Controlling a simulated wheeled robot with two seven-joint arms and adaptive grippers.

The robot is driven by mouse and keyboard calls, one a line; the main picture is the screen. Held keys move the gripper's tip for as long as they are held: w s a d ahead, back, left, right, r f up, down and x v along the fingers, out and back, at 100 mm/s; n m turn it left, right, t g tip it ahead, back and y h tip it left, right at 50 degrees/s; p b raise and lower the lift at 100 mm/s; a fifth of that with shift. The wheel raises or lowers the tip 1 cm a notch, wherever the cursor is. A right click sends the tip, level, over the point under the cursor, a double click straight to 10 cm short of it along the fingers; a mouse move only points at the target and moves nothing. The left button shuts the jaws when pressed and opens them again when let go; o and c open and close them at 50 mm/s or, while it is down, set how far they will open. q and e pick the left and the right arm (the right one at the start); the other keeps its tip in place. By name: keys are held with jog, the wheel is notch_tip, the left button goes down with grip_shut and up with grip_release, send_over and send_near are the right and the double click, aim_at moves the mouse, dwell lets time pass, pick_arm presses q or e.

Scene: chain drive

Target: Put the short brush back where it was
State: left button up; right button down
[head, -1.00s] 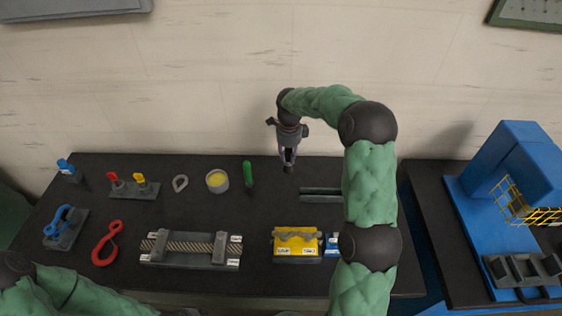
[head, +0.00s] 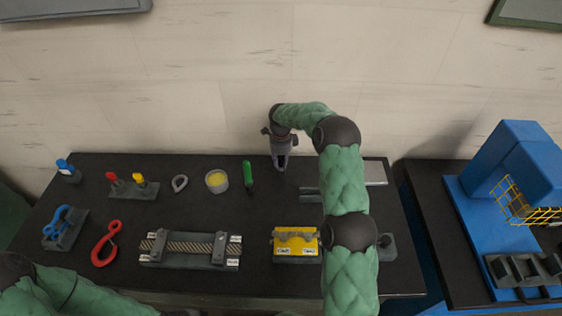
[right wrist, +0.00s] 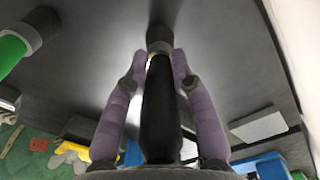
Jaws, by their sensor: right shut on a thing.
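My right gripper (head: 281,168) points down over the back of the black table, right of the green-handled tool. The green-handled tool (head: 247,172) also shows in the right wrist view (right wrist: 12,50). My left gripper is out of view; only its arm shows at the bottom left.
A yellow tin (head: 217,181) and a grey ring (head: 180,183) lie left of the green handle. A yellow block (head: 295,255) and a clamped rope fixture (head: 190,261) stand in front. A grey slotted piece (head: 309,195) is partly behind my right arm.

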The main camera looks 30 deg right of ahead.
jog(key=shift+f, duration=0.1)
jog(key=c, duration=1)
grip_release()
jog(key=shift+c, duration=0.2)
notch_tip(320, 180, up, 12)
jog(key=shift+r+p, duration=0.2)
jog(key=shift+p, duration=0.15)
